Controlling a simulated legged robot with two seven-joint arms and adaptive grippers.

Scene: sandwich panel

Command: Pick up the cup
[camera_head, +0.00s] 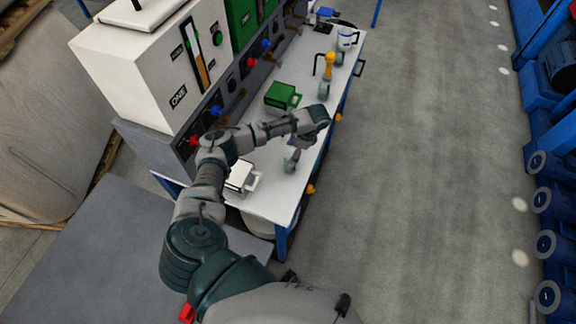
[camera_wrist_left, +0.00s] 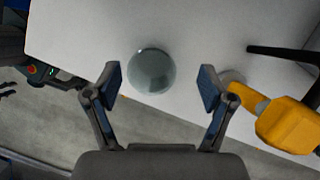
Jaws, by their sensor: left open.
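A round, translucent grey-green cup (camera_wrist_left: 152,71) stands on the white tabletop in the left wrist view, seen from above. My left gripper (camera_wrist_left: 160,67) is open, with one finger on each side of the cup's place in the picture. The fingers do not appear to touch it. My right gripper is not in view.
The white table (camera_head: 268,205) also holds a green box (camera_head: 282,95), a white mug (camera_head: 346,39) and a yellow-topped item (camera_head: 329,62). A yellow part (camera_wrist_left: 288,124) is close right of the gripper. A control panel (camera_head: 240,90) lines the left; floor is clear right.

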